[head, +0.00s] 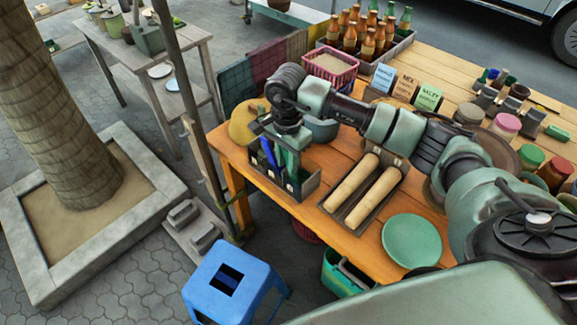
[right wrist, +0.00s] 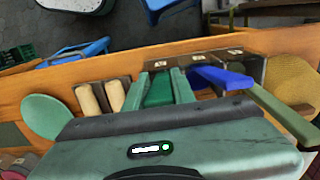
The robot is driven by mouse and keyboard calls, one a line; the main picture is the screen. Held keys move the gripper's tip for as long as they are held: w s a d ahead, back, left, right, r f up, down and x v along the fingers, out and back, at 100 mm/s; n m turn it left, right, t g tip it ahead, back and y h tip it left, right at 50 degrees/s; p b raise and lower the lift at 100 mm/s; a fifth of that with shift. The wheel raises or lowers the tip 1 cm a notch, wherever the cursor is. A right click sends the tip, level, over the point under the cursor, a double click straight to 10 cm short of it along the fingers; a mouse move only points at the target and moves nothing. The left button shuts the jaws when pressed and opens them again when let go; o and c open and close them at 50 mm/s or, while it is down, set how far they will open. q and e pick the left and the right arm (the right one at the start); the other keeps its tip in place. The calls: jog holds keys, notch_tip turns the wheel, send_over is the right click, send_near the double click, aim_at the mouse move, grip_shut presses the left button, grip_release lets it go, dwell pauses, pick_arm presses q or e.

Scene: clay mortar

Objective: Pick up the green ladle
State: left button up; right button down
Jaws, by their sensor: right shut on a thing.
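My right gripper (head: 284,145) reaches down over a dark utensil box (head: 311,187) at the left end of the wooden table. In the right wrist view its two pale green fingers (right wrist: 160,88) are shut on the dark green handle of the green ladle (right wrist: 159,92). The ladle's lower part is hidden in the box. A blue utensil (right wrist: 224,78) stands beside it, also visible in the head view (head: 268,153). A paler green handle (right wrist: 280,114) slants at the right of the wrist view. My left gripper is not in view.
Two rolling pins (head: 352,180) lie in a tray right of the box, with a green plate (head: 411,241) beyond. A yellow round thing (head: 244,122) and a pink basket (head: 330,66) are behind. A blue stool (head: 232,281) stands in front of the table. A pole (head: 190,120) rises at left.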

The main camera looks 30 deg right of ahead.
notch_tip(320, 180, up, 12)
jog(key=b, duration=0.3)
jog(key=shift+w+f, duration=0.1)
jog(key=shift+f, duration=0.15)
notch_tip(320, 180, up, 7)
jog(key=c, duration=2.1)
grip_release()
grip_shut()
